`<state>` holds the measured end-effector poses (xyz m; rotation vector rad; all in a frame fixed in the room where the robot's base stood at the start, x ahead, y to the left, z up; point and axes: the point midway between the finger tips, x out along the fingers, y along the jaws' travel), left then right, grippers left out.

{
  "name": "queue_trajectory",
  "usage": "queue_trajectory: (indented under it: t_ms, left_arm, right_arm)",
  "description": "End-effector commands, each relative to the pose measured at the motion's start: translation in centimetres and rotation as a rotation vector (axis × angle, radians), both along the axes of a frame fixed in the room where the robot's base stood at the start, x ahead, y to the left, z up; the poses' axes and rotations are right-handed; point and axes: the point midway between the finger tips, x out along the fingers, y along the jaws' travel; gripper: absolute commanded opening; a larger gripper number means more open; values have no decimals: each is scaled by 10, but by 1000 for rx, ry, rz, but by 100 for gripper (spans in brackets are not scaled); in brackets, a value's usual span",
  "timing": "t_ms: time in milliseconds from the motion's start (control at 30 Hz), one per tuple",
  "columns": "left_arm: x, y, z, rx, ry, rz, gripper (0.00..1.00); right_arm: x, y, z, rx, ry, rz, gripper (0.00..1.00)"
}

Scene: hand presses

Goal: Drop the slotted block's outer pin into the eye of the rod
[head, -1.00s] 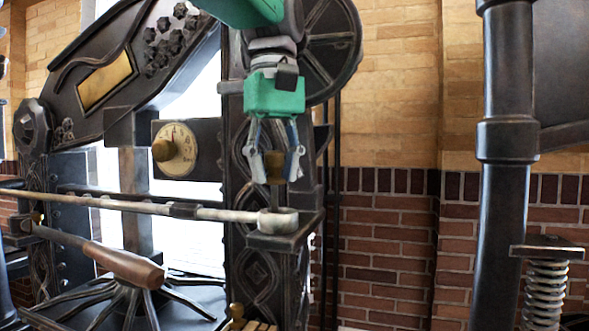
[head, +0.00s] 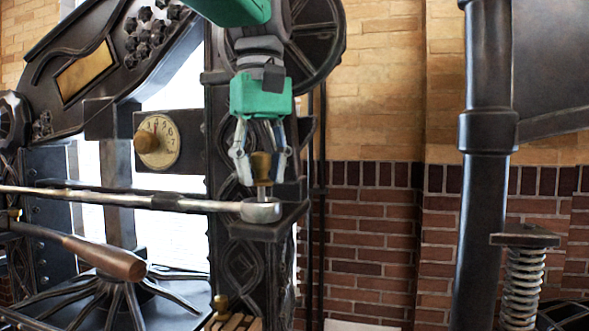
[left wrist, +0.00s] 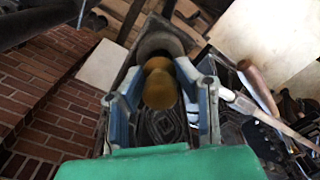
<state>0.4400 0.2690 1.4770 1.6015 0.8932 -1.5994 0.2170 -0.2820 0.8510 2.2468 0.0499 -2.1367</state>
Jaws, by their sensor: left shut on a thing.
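My left gripper (head: 261,172) points down and is shut on a brass-headed pin (head: 261,166), with the knob between its fingers. The pin is upright. Its grey shaft runs down to the eye of the rod (head: 262,211), a pale ring at the rod's right end; the shaft's lower end is hidden, so I cannot tell how deep it sits. In the left wrist view the brass knob (left wrist: 160,89) lies between the fingers, in front of the dark ring of the eye (left wrist: 160,43). The slotted block (head: 233,324) shows at the bottom edge, a brass knob beside it. My right gripper is out of view.
The pale rod (head: 130,199) runs left from the eye. A lever with a brown wooden handle (head: 105,257) lies below it. A dial (head: 159,142) and dark press frame stand behind. A dark column (head: 487,130) and a coil spring (head: 523,280) are at right.

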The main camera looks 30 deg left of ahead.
Motion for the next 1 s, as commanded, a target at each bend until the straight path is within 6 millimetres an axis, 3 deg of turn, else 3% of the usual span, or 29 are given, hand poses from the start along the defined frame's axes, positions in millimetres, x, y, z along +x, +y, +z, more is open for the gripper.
queue_trajectory:
  t_ms: [1000]
  left_arm:
    - [0, 0, -12, 0, 0, 0, 0]
  right_arm:
    - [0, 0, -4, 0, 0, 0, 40]
